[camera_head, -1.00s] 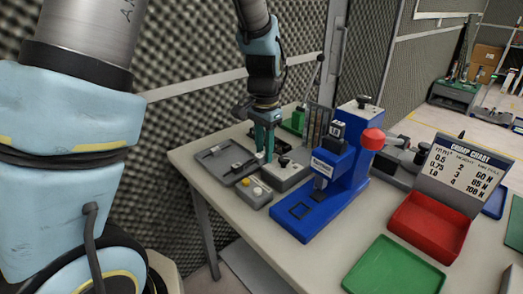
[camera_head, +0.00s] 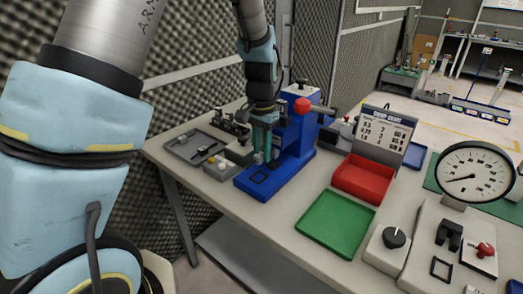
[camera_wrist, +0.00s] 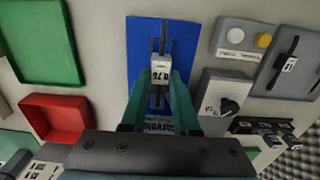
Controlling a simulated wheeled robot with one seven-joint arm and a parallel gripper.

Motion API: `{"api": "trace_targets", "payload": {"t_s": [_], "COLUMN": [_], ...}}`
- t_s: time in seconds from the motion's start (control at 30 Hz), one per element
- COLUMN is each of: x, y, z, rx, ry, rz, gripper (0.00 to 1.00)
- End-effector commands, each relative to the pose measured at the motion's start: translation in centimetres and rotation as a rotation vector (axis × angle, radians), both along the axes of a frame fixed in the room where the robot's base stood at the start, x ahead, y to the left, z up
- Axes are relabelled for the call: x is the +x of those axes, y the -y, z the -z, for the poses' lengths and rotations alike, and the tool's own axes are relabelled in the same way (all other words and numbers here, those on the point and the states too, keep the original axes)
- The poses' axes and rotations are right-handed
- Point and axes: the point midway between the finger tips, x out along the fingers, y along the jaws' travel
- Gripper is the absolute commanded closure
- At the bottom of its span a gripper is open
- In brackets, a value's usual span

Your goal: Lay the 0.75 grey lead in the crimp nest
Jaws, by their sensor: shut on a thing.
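My gripper (camera_head: 262,150) points down over the front of the blue crimp press (camera_head: 297,140). In the wrist view its teal fingers (camera_wrist: 159,88) are shut on a dark lead with a white tag (camera_wrist: 160,73) that seems to read 0.75. The lead's thin end (camera_wrist: 163,32) points away over the blue base plate (camera_wrist: 140,40). The dark-outlined crimp nest (camera_head: 259,178) shows on that plate in the head view. In the wrist view, the lead and tag partly cover it. I cannot tell whether the lead touches the nest.
A grey tray (camera_head: 178,152) holding another tagged lead (camera_wrist: 292,52) and a button box (camera_head: 211,172) stand left of the press. A green tray (camera_head: 336,222), red bin (camera_head: 365,178), crimp chart (camera_head: 385,130) and dial gauge (camera_head: 476,176) stand to the right.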

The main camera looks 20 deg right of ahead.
Motion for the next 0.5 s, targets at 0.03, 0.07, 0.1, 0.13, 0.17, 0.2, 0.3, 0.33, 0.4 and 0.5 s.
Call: {"api": "trace_targets", "payload": {"t_s": [0.03, 0.07, 0.1, 0.13, 0.17, 0.2, 0.3, 0.33, 0.4, 0.5], "x": [0.0, 0.0, 0.0, 0.0, 0.0, -0.1, -0.1, -0.1, -0.1, 0.0], "y": [0.0, 0.0, 0.0, 0.0, 0.0, -0.1, -0.1, -0.1, -0.1, -0.1], "z": [0.0, 0.0, 0.0, 0.0, 0.0, 0.0, 0.4, 0.6, 1.1, 1.9], "rx": [0.0, 0.0, 0.0, -0.001, -0.001, -0.003, -0.003, -0.003, -0.003, -0.003], "ry": [0.0, 0.0, 0.0, 0.0, 0.0, -0.001, -0.001, -0.001, -0.001, -0.001], "rz": [0.0, 0.001, 0.002, 0.005, 0.008, 0.016, 0.024, 0.023, 0.023, 0.022], "gripper": [1.0, 1.0, 1.0, 1.0, 1.0, 1.0, 1.0, 1.0, 1.0, 1.0]}}
